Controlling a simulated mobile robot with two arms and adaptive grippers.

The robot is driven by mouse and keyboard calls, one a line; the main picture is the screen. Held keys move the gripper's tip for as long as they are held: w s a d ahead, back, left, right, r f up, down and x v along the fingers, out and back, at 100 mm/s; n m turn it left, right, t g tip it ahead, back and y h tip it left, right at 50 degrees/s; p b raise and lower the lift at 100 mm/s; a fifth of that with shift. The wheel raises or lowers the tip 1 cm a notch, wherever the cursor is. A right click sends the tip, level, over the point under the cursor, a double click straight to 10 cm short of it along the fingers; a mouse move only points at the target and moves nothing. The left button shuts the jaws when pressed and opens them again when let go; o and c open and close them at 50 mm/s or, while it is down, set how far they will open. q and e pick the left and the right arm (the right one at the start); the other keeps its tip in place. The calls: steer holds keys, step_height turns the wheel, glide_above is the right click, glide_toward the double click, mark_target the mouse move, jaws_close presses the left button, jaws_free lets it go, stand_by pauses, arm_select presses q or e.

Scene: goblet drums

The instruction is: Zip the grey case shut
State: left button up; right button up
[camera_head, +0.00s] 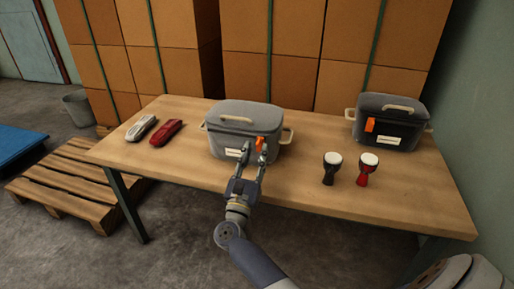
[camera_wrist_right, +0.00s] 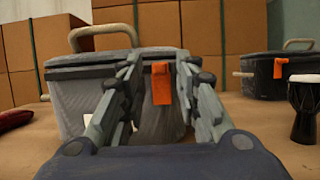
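The grey case (camera_head: 226,118) stands on the table with its lid down, a beige handle on top and a white label on its front. Its orange zip pull (camera_head: 260,143) hangs at the front, right of the label. In the right wrist view the grey case (camera_wrist_right: 75,100) fills the middle, and the orange pull (camera_wrist_right: 161,83) shows between the finger tips. My right gripper (camera_head: 254,148) is open in front of the case, its fingers spread either side of the pull area. Whether a finger touches the case cannot be told. My left gripper is not in view.
A black case (camera_head: 390,122) with an orange pull stands at the right. Two goblet drums, one black (camera_head: 330,170) and one red (camera_head: 367,170), stand in front of it. A grey item (camera_head: 141,128) and a red item (camera_head: 166,132) lie at the left. Stacked boxes (camera_head: 270,60) rise behind the table.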

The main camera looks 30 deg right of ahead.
mark_target(259, 142)
steer(key=shift+x, duration=1.25)
jaws_close()
